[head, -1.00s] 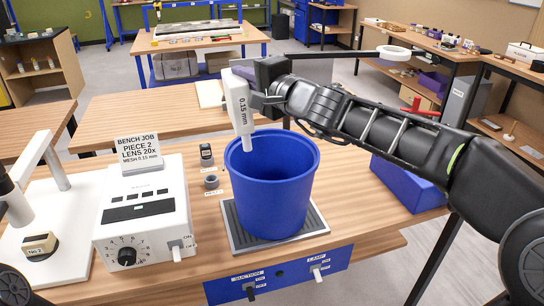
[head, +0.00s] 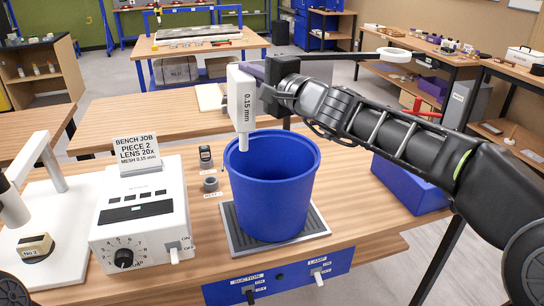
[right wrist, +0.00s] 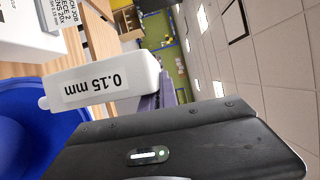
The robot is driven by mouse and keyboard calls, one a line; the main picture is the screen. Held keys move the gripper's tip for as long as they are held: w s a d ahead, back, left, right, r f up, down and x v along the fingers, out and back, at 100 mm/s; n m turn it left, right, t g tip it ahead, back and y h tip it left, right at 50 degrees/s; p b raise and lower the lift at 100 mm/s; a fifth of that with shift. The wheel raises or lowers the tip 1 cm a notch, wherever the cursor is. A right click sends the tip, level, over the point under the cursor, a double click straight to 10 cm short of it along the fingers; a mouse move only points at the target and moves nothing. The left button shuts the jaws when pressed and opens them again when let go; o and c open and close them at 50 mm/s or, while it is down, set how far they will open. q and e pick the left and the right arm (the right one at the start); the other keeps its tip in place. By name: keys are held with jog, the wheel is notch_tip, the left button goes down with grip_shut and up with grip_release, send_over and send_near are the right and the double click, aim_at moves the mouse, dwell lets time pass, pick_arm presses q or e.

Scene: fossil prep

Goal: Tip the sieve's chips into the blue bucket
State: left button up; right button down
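The blue bucket (head: 270,200) stands upright on the bench, its inside mostly hidden from the head view. My right gripper (head: 264,92) is shut on the white sieve (head: 241,92) labelled 0.15 mm. The sieve is turned on edge, label facing the head camera, with a small spout-like tip pointing down over the bucket's back rim area. In the right wrist view the sieve (right wrist: 105,85) shows large beside the dark gripper body, with the bucket (right wrist: 35,125) below it. No chips can be made out. My left gripper is not in view.
The bucket rests on a grey ribbed mat (head: 235,235). Left of it are a white control box (head: 145,210) with a sign, a small dark vial (head: 205,155) and a grey ring-shaped piece (head: 210,184). A blue box (head: 410,185) lies to the right.

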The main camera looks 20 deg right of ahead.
jog(key=shift+d+f+m+t+b, duration=0.1)
jog(key=shift+d+m+t+b, duration=0.2)
jog(key=shift+d+m+b, duration=0.75)
jog(key=shift+a+n, duration=0.25)
jog(key=shift+b, duration=0.3)
jog(key=shift+d+f+m+t+b, duration=0.15)
jog(key=shift+d+m+b, duration=0.25)
jog(key=shift+b, duration=0.35)
jog(key=shift+d+f+m+t+b, duration=0.15)
jog(key=shift+d+m+b, duration=0.25)
jog(key=shift+b, duration=0.3)
jog(key=shift+r, duration=0.1)
